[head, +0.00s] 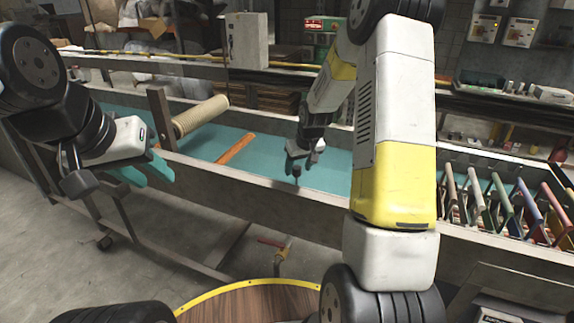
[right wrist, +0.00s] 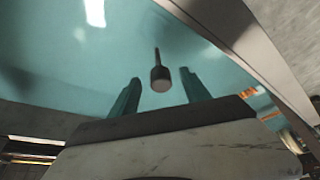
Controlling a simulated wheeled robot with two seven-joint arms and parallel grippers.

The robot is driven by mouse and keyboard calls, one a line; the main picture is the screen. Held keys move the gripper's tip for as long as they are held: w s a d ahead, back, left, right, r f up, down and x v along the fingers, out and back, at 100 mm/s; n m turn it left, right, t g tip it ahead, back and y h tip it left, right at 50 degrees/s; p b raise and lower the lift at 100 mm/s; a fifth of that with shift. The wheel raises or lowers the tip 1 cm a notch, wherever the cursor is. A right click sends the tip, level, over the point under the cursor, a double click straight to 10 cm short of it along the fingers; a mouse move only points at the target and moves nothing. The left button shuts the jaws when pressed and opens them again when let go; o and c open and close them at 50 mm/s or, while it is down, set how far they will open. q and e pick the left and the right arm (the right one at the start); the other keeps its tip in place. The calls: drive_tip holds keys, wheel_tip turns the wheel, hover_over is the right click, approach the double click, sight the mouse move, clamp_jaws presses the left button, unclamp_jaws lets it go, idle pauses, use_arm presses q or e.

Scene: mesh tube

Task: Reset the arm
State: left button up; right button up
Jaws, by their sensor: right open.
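My left gripper (head: 150,178) hangs at the left of the head view, in front of the trough's near wall. Its two teal fingers are spread apart with nothing visible between them. My right gripper (head: 303,168) is over the teal-floored trough, below my white and yellow arm. In the right wrist view, its teal fingers (right wrist: 160,88) are apart. A small dark cylinder with a thin stem (right wrist: 160,77) shows between them, touching neither finger. It also shows in the head view (head: 297,172), just below the gripper; its exact depth is unclear.
A beige mesh tube (head: 201,116) leans by a post (head: 162,118) in the trough (head: 255,176). An orange bar (head: 235,149) lies on the teal floor. Several coloured-handled tools (head: 500,205) stand at the right. Grey floor is open at the lower left.

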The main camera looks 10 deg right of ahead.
drive_tip(key=s+a+v, duration=0.1)
drive_tip(key=a+v, duration=0.1)
drive_tip(key=v, duration=1.1)
drive_tip(key=s+a+r, duration=0.1)
drive_tip(key=s+r, duration=0.3)
drive_tip(key=s, duration=0.4)
drive_tip(key=s+a+r+m+t+y, duration=0.1)
drive_tip(key=s+r, duration=0.3)
drive_tip(key=s, duration=0.5)
drive_tip(key=s+a+r, duration=0.2)
drive_tip(key=s+r, duration=0.2)
drive_tip(key=s, duration=0.4)
drive_tip(key=shift+s+m+t, duration=0.3)
drive_tip(key=shift+s, duration=0.05)
